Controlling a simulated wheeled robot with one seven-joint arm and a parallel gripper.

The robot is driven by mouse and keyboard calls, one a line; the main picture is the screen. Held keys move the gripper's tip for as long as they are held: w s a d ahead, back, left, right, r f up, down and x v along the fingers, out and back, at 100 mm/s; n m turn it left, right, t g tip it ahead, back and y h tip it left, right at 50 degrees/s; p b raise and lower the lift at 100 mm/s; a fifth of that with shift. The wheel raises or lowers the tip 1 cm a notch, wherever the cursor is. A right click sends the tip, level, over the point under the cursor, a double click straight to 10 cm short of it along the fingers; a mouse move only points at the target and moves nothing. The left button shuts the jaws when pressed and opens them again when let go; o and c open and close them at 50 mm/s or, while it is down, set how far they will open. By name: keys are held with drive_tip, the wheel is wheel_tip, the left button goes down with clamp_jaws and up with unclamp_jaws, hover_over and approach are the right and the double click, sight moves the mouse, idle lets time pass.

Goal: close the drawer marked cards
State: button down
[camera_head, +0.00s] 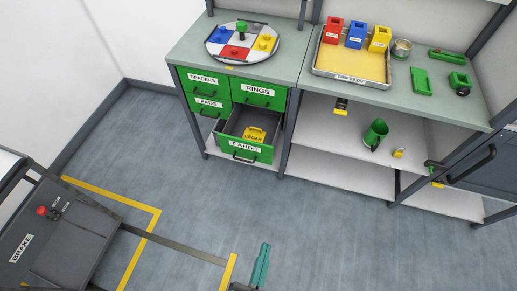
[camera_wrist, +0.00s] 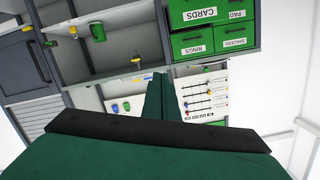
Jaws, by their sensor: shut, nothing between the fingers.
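The drawer marked cards (camera_head: 245,152) is the lower right green drawer of the cabinet under the left bench. It is pulled out, and a yellow labelled piece (camera_head: 255,134) lies inside. Its front, with a dark handle, faces the floor area on my side. In the wrist view the cards drawer (camera_wrist: 198,15) shows upside down at the top right. My gripper (camera_head: 264,249) is low in the head view, in front of the drawer and well apart from it. Its teal fingers are together and empty; they also show in the wrist view (camera_wrist: 160,82).
The spacers (camera_head: 203,79), pads (camera_head: 208,103) and rings (camera_head: 258,92) drawers are shut. Grey floor lies clear before the cabinet. A dark brake-marked cart (camera_head: 62,240) stands at lower left.

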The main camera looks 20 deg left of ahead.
drive_tip(key=w+a+f+m+t, duration=0.1)
drive_tip(key=w+a+f+m, duration=0.55)
drive_tip(key=w, duration=0.45)
drive_tip(key=m, duration=0.8)
approach(260, 145)
drive_tip(key=shift+t, duration=0.4)
drive_tip(key=w, duration=0.4)
drive_tip(key=w+f, duration=0.1)
drive_tip(key=w, duration=0.1)
drive_tip(key=shift+w, duration=0.25)
